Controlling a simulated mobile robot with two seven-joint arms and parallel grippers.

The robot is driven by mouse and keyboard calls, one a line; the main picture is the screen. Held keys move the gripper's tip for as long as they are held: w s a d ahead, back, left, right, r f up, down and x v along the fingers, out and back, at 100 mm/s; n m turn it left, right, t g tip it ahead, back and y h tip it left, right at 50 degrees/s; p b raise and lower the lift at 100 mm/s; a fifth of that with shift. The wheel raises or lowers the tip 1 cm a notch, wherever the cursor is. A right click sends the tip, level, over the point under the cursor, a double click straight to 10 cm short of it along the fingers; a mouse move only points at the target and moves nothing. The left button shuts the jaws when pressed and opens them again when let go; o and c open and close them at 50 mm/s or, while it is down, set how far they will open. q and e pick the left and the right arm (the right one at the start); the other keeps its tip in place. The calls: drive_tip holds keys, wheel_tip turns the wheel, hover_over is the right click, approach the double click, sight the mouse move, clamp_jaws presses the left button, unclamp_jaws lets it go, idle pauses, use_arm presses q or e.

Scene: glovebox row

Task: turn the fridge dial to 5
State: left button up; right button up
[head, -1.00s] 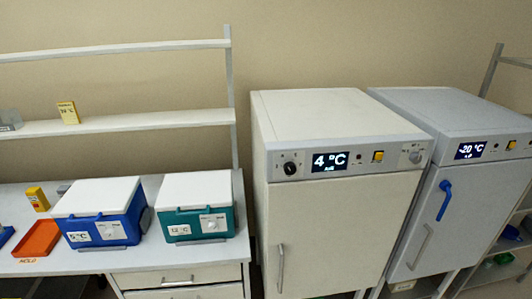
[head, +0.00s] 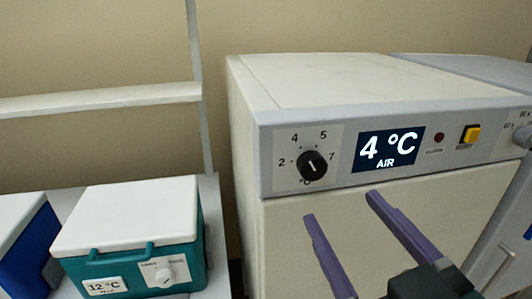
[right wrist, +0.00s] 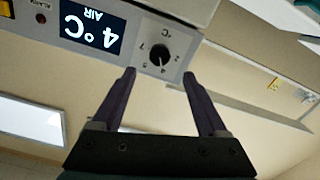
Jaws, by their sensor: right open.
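The fridge dial (head: 313,165) is a black round knob on a pale plate with numbers, at the left of the fridge's front panel. Its white mark seems to point up and left, toward the 4. The display (head: 388,149) beside it reads 4 °C AIR. My right gripper (head: 341,206) is open and empty, its two purple fingers just below the dial and display in the head view. In the right wrist view the dial (right wrist: 159,55) shows upside down, beyond and between the open fingertips (right wrist: 159,75), apart from them. My left gripper is not in view.
A yellow button (head: 470,134) and a small red lamp (head: 439,137) are right of the display. A second unit (head: 470,68) stands at the right. A teal cool box (head: 130,238) reading 12 °C sits on the bench at the left.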

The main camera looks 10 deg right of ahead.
sight(315, 170)
drive_tip(key=w+p, duration=0.1)
drive_tip(key=w, duration=0.7)
drive_tip(key=shift+a+r+p, duration=0.15)
drive_tip(key=shift+a+p, duration=0.05)
drive_tip(key=shift+p, duration=0.2)
drive_tip(key=shift+w, duration=0.75)
drive_tip(key=shift+c, duration=0.3)
clamp_jaws()
